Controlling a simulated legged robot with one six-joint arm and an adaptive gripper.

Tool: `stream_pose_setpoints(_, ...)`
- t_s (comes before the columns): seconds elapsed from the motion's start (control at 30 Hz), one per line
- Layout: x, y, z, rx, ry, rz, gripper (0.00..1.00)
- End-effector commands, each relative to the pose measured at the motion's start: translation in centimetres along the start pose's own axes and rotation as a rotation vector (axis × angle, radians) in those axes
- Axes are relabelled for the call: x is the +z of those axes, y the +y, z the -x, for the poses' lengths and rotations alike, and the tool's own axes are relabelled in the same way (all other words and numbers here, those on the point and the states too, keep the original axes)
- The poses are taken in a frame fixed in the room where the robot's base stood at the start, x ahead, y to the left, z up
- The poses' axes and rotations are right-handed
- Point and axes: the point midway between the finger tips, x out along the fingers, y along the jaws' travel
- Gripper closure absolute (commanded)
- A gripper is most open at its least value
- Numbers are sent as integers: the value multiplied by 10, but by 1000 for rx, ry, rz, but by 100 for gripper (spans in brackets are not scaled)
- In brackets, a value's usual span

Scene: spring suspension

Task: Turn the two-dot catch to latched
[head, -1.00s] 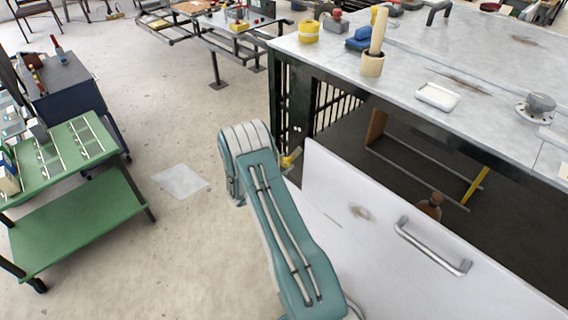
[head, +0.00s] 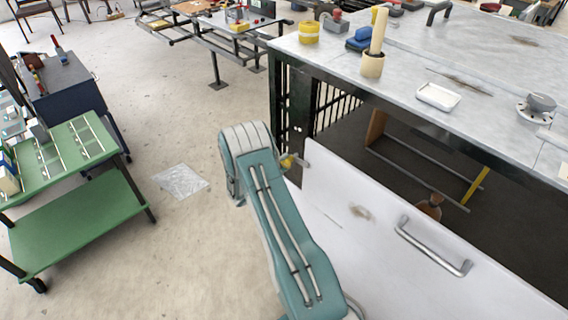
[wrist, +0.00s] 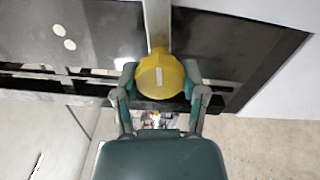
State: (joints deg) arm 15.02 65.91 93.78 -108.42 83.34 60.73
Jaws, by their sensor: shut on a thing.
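The catch has a yellow knob (wrist: 160,77) with a short pale bar mark on its face, pointing up the picture. A grey metal bar (wrist: 157,25) runs up from behind the knob in the wrist view. Two pale dots (wrist: 64,37) are on the dark panel to the upper left. My gripper (wrist: 158,82) is shut on the yellow knob, one finger on each side. In the head view the yellow knob (head: 287,161) shows at the bench's front corner beside my arm, with a grey lever toward the white panel; my fingers are mostly hidden there.
A white panel with a handle (head: 433,247) stands right of my arm, below the marble-topped bench (head: 420,65). The space under the bench is open. A green cart (head: 85,215) stands left.

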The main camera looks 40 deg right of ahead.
Motion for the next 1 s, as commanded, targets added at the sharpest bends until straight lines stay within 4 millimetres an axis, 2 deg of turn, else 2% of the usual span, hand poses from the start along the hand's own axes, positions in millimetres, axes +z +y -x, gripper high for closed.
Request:
stream_pose_setpoints(0.4, 0, -2, -2, -4, -1, -173, 100)
stream_pose_setpoints(0.93, 1, -3, -2, -7, -3, -190, 100)
stream_pose_setpoints(0.97, 1, -4, -2, -7, -3, -190, 32)
stream_pose_setpoints(1.0, 1, -4, -2, -7, -2, -190, 14)
